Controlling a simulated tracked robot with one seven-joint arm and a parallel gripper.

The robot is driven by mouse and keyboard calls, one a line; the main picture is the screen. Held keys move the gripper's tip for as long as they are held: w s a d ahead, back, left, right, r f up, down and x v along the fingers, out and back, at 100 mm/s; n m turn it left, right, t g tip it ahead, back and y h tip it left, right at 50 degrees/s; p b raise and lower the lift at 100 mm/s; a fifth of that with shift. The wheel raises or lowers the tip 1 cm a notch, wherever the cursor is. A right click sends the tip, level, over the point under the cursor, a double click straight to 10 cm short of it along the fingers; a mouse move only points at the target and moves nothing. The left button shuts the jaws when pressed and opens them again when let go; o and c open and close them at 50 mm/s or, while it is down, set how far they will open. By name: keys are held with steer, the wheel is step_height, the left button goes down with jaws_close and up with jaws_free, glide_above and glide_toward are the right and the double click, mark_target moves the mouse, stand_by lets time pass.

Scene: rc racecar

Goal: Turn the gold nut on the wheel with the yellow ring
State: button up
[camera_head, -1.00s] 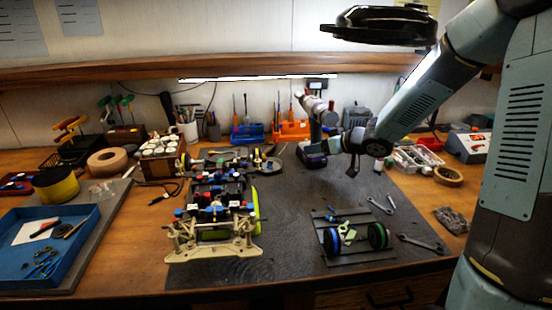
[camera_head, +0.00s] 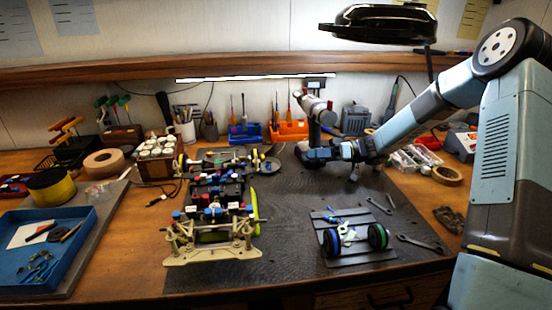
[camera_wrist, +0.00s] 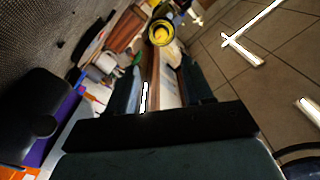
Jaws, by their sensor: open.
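The RC car (camera_head: 215,205) stands on the grey mat. A small yellowish round part (camera_head: 181,163) shows at its far left corner; whether it is the yellow-ringed wheel is too small to tell. In the wrist view a dark round thing with a yellow ring and yellow middle (camera_wrist: 161,33) shows beyond the fingers; it looks like a wheel, but no nut can be made out. My gripper (camera_head: 304,156) is above the mat, right of the car, pointing left. In the wrist view its fingers (camera_wrist: 162,88) are apart with nothing between them.
A rack at the front right holds a blue-ringed wheel (camera_head: 331,242) and a green-ringed wheel (camera_head: 378,237). Wrenches (camera_head: 420,243) lie beside it. Blue (camera_head: 246,134) and orange (camera_head: 290,131) tool holders stand behind. A blue tray (camera_head: 40,250) is at left.

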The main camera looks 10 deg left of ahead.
mark_target(262, 159)
steer(key=x, duration=1.2)
steer(key=shift+a, duration=0.4)
steer(key=shift+c, duration=0.4)
jaws_close()
